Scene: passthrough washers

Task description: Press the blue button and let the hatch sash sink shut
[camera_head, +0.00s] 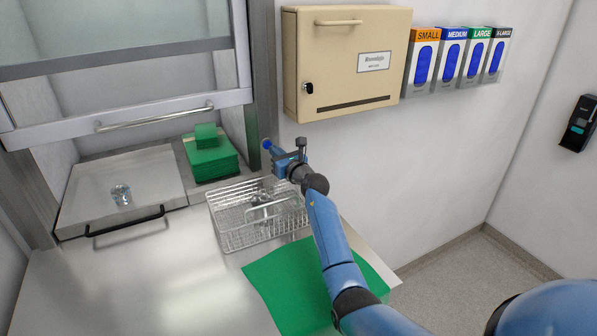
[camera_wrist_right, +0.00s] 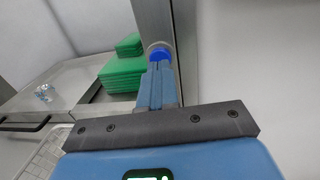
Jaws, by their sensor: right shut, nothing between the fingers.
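The hatch sash (camera_head: 170,112) is a glass pane in a pale metal frame with a bar handle, in the head view at left. It stands raised, with an open gap below it. The blue button (camera_head: 267,144) is on the hatch's right post. It also shows in the wrist view (camera_wrist_right: 160,54), round and just beyond my fingertips. My right gripper (camera_head: 274,151) is shut and empty, its fingertips at the button; I cannot tell whether they touch it. The fingers also show in the wrist view (camera_wrist_right: 157,70). My left gripper is not in view.
A wire basket (camera_head: 235,235) with metal items stands on the counter below my right gripper. Green stacked cloths (camera_head: 212,165) and a small shiny metal object (camera_head: 121,195) sit at the hatch opening. A beige wall cabinet (camera_head: 350,60) hangs right of the post. A green cloth (camera_head: 290,285) lies in front.

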